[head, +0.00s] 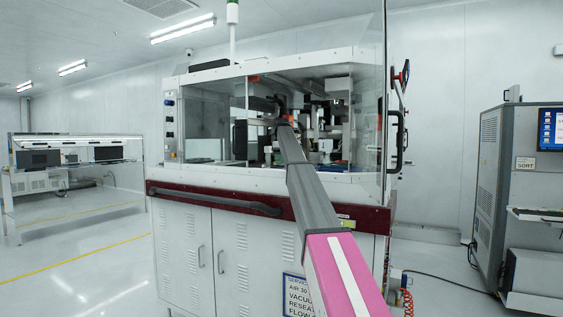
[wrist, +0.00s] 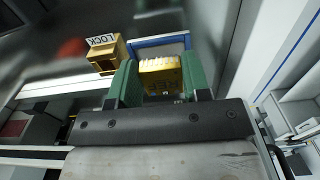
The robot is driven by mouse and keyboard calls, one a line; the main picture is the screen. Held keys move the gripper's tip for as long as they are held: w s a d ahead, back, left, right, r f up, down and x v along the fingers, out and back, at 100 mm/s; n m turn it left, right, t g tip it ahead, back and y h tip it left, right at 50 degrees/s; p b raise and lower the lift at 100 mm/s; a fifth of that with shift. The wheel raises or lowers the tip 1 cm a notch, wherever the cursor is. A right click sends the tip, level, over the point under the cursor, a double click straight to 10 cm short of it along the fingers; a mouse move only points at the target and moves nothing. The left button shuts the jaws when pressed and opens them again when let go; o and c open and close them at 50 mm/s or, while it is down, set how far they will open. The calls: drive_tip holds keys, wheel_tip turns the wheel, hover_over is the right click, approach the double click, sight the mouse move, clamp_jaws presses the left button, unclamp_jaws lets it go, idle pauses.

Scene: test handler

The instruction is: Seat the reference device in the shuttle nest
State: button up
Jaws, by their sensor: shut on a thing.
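My gripper (wrist: 160,77) shows in the wrist view with its two green fingers. They are shut on a yellow ridged block (wrist: 160,72), which appears to be the reference device. A blue-edged frame (wrist: 158,42) lies just beyond the block; I cannot tell whether it belongs to the shuttle nest. I also cannot tell whether the block is clear of the surface or touching it. In the head view my arm reaches into the glazed test handler (head: 225,205), and the gripper and block cannot be made out there.
A yellow-brown piece with a LOCK label (wrist: 103,54) stands close to the left finger. The handler's glass panel (head: 386,80) and red front rail (head: 210,197) are near my arm. A cabinet with a screen (head: 500,180) stands right. The floor at left is clear.

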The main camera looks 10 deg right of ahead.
drive_tip(key=shift+f, duration=0.65)
idle(0.5)
idle(0.5)
drive_tip(key=o, duration=0.7)
drive_tip(key=shift+r, duration=0.15)
drive_tip(key=shift+r, duration=0.9)
drive_tip(key=o, duration=0.6)
drive_tip(key=shift+c, duration=0.2)
